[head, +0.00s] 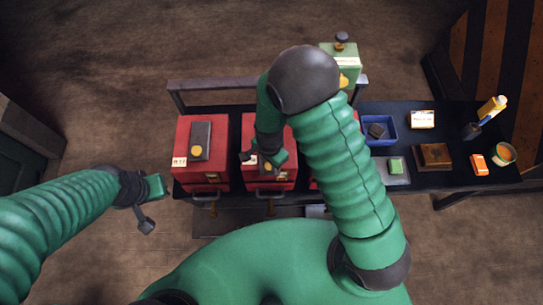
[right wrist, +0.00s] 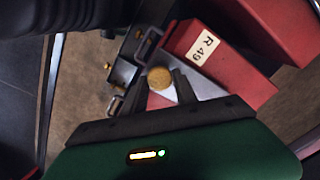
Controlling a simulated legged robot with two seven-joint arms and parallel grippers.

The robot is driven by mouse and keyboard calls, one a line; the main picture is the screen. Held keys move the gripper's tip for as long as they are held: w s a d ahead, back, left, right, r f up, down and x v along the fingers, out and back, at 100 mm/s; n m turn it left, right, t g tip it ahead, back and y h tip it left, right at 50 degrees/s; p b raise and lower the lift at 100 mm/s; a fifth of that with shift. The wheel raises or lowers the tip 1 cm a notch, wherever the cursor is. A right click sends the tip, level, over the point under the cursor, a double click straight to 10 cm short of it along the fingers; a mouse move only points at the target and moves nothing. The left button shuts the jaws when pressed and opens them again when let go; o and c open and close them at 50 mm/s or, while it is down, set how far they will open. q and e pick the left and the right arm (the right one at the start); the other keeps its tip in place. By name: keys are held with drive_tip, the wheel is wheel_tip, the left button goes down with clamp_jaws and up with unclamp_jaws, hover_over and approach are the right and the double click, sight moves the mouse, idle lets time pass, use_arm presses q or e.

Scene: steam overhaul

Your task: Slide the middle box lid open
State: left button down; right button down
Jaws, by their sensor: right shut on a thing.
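The middle red box (head: 248,128) stands on a dark bench between two other red boxes. My right gripper (head: 268,167) is over its top and hides most of the lid. In the right wrist view my right gripper (right wrist: 172,88) is shut on a round brass knob (right wrist: 159,78) on the grey lid (right wrist: 190,75). The red box there (right wrist: 235,75) carries a white "R 49" label. How far the lid is open cannot be told. My left gripper (head: 150,200) hangs in front of the bench at the left, empty; its jaw opening is unclear.
The left red box (head: 184,135) has a grey lid with a brass knob. The right red box is mostly behind my right arm. A green box (head: 350,66) stands behind. A blue tray (head: 390,127) and a wooden block (head: 433,157) sit at the right.

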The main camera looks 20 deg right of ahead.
drive_tip(key=shift+s+a, duration=0.3)
drive_tip(key=shift+a, duration=0.05)
drive_tip(key=shift+w+d+f, duration=0.1)
drive_tip(key=shift+d, duration=0.05)
drive_tip(key=c, duration=1.1)
unclamp_jaws()
use_arm(q)
drive_tip(key=shift+w+a+f, duration=0.1)
drive_tip(key=shift+w+a, duration=0.1)
drive_tip(key=shift+a, duration=0.2)
use_arm(e)
drive_tip(key=shift+o, duration=0.7)
drive_tip(key=shift+w+r, duration=0.1)
drive_tip(key=shift+r, duration=0.3)
use_arm(q)
drive_tip(key=shift+d+f, duration=0.15)
drive_tip(key=shift+f, duration=0.05)
use_arm(e)
wheel_tip(320, 180, up, 16)
drive_tip(key=shift+a, duration=0.2)
use_arm(q)
drive_tip(key=shift+d+b, duration=0.1)
drive_tip(key=shift+b, duration=0.2)
use_arm(e)
drive_tip(key=shift+d, duration=0.1)
